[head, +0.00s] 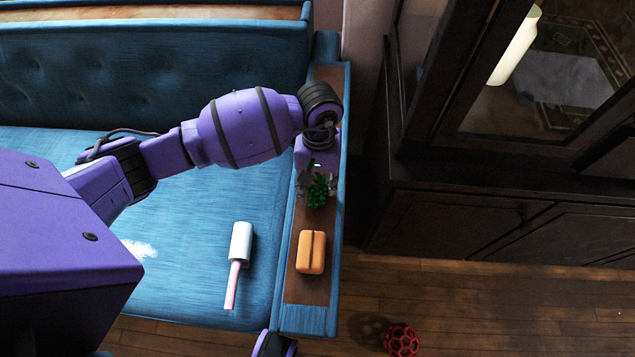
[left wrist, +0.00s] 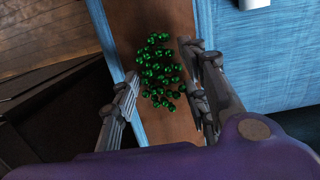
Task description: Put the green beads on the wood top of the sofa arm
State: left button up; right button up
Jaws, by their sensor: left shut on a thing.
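The green beads (head: 318,192) are a bunch of shiny dark green balls over the far half of the sofa arm's wood top (head: 312,283). My left gripper (head: 316,184) points down there and is shut on them. In the left wrist view the beads (left wrist: 160,72) lie between the two fingers of my left gripper (left wrist: 163,88), with the brown wood top (left wrist: 122,22) right below. I cannot tell whether the beads touch the wood. My right gripper is not in view.
An orange block with a dark band (head: 311,252) sits on the near part of the wood top. A white roller with a pink handle (head: 241,245) lies on the blue seat (head: 190,270). A dark cabinet (head: 470,215) stands at right; a red holed ball (head: 401,340) is on the floor.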

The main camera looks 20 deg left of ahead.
aim_at(318, 181)
pick_arm(q)
jog(key=shift+f, duration=0.25)
jog(key=o, duration=1.2)
jog(key=shift+r, duration=0.1)
jog(key=shift+c, duration=0.2)
notch_tip(318, 181, up, 12)
jog(key=w, duration=0.1)
jog(key=shift+w+a+r+p, duration=0.15)
jog(key=shift+w+r+p, duration=0.1)
jog(key=shift+p, duration=0.15)
